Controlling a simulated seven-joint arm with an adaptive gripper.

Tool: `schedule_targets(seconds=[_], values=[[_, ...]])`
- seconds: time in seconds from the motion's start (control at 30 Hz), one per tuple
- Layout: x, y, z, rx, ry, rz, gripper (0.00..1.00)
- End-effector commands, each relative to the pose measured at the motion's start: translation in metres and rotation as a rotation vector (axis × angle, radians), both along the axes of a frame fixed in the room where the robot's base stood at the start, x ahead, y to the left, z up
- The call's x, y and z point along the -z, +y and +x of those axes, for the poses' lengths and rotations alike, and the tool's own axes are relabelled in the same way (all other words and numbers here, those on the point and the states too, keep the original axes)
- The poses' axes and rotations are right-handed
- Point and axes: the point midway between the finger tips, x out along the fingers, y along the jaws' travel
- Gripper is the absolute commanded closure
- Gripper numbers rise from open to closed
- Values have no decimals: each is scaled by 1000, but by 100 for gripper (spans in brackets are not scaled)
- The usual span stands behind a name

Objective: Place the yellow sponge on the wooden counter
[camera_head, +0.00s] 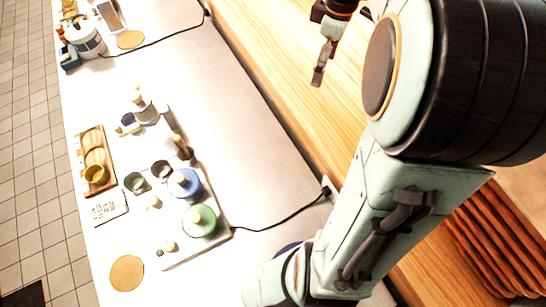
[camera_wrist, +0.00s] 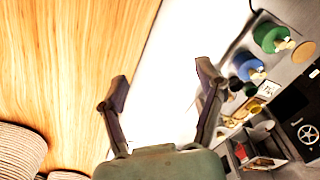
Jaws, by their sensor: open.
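The wooden counter (camera_head: 262,42) is a light-grained strip beside the pale work surface; it fills the left of the wrist view (camera_wrist: 75,60). My gripper (camera_head: 318,76) hangs over the wooden counter in the head view, partly behind my arm. In the wrist view its two fingers (camera_wrist: 163,82) are spread wide with nothing between them. I cannot make out a yellow sponge in either view; my arm hides part of the counter.
The pale work surface (camera_head: 235,105) holds a green grinder-like item (camera_head: 199,221), a blue one (camera_head: 184,184), a wooden tray (camera_head: 82,141) with a yellow cup (camera_head: 95,175), and a black cable (camera_head: 283,221). Brown slatted items (camera_head: 500,240) stand lower right. The visible wooden strip is clear.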

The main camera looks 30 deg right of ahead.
Motion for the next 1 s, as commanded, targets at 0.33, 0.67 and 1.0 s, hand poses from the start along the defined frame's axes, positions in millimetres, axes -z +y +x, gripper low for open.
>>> schedule_targets(seconds=[0.33, 0.67, 1.0], values=[[46, 177, -130, 472, 50, 32, 31], [58, 185, -149, 543, 63, 30, 31], [58, 185, -148, 542, 63, 30, 31]])
